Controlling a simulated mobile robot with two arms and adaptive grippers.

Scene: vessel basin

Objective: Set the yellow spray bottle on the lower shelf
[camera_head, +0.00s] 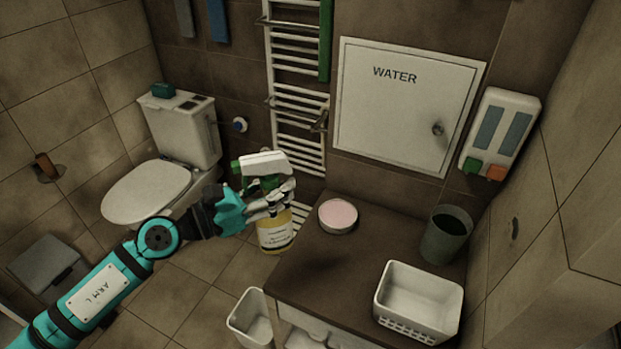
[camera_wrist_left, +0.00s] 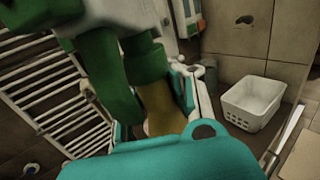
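The yellow spray bottle (camera_head: 274,234) has a green and white spray head and a pale label. It is upright in the head view, left of the dark counter. My left gripper (camera_head: 268,203) is closed around the bottle just below its spray head. The wrist view shows the bottle's yellow body (camera_wrist_left: 160,108) and green neck between the fingers. The lower shelf (camera_head: 303,338) shows only partly below the counter top, with white items there, and most of it is hidden. My right gripper is in neither view.
The counter top (camera_head: 325,262) bears a pink round dish (camera_head: 338,215), a grey cup (camera_head: 446,234) and a white basket (camera_head: 418,301). A white bin (camera_head: 251,318) stands on the floor at the counter's left. A towel rail (camera_head: 297,125) is behind the bottle. A toilet (camera_head: 160,170) stands left.

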